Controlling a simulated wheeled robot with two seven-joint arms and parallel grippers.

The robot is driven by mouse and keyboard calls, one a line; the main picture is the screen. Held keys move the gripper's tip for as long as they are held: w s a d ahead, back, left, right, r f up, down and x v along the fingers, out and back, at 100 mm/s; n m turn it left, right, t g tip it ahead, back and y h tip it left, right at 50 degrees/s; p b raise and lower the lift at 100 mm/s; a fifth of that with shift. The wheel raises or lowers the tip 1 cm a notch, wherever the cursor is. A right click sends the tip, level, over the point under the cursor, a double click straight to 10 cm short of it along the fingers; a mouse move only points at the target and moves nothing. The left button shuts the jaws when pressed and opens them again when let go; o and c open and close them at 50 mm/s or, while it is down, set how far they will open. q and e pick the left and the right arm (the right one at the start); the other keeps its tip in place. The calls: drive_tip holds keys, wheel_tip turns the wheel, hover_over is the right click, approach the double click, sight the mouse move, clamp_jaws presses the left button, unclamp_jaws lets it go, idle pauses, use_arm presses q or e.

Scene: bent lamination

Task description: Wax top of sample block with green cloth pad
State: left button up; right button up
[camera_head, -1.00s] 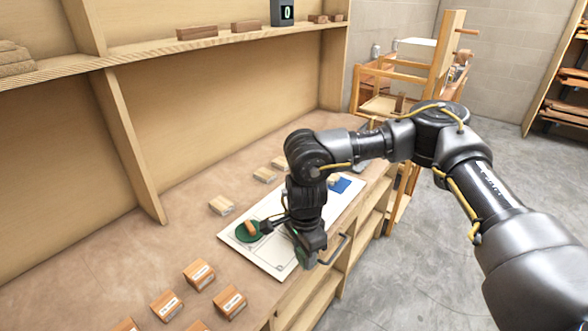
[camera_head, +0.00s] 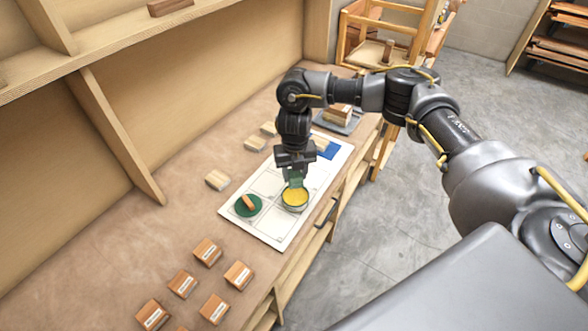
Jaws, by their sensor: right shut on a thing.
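My right gripper (camera_head: 296,174) points down over the white board and is shut on a green cloth pad (camera_head: 297,183). The pad is at the far rim of a round tin of yellow wax (camera_head: 294,198); I cannot tell whether it touches the wax. A small orange-brown wooden piece, seemingly the sample block (camera_head: 249,202), lies on a round dark green mat (camera_head: 242,209), left of the tin. My left gripper is not in view.
The white board (camera_head: 270,232) has marked squares and a blue patch (camera_head: 327,149) at its far end. Several labelled wooden blocks (camera_head: 207,251) stand at the front left. Paler blocks (camera_head: 217,180) lie behind the board. A shelf upright (camera_head: 122,135) rises at the left.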

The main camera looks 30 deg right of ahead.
sight(295, 195)
drive_tip(key=shift+f+b, duration=2.8)
drive_tip(key=shift+f, duration=0.15)
drive_tip(key=shift+f+b, duration=0.3)
drive_tip(key=shift+f, duration=0.25)
drive_tip(key=shift+r, duration=0.1)
wheel_tip(295, 195, up, 7)
drive_tip(key=p, duration=0.7)
idle(0.5)
